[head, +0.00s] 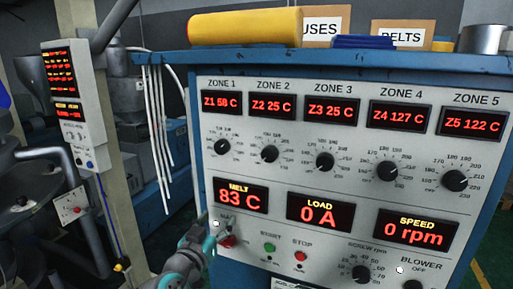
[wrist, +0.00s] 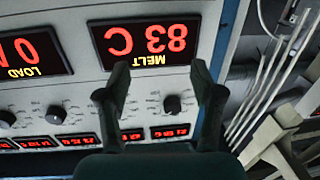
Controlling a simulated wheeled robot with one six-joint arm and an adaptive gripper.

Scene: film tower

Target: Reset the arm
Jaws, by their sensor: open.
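My gripper (wrist: 160,80) is open in the wrist view, its two dark fingers apart with nothing between them. It faces the control panel, which shows upside down there, with the melt display (wrist: 150,40) just beyond the fingertips. In the head view part of my arm (head: 182,264) shows at the bottom, in front of the panel's lower left corner. The fingers cannot be made out clearly in that view. The control panel (head: 290,180) has zone displays, knobs, a melt display (head: 240,195) at 83 C, a load display (head: 320,212) and a speed display (head: 416,229).
A red switch (head: 227,241) beside my arm is partly hidden. A grey post with a small control box (head: 75,90) and white hoses (head: 157,120) are at the left.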

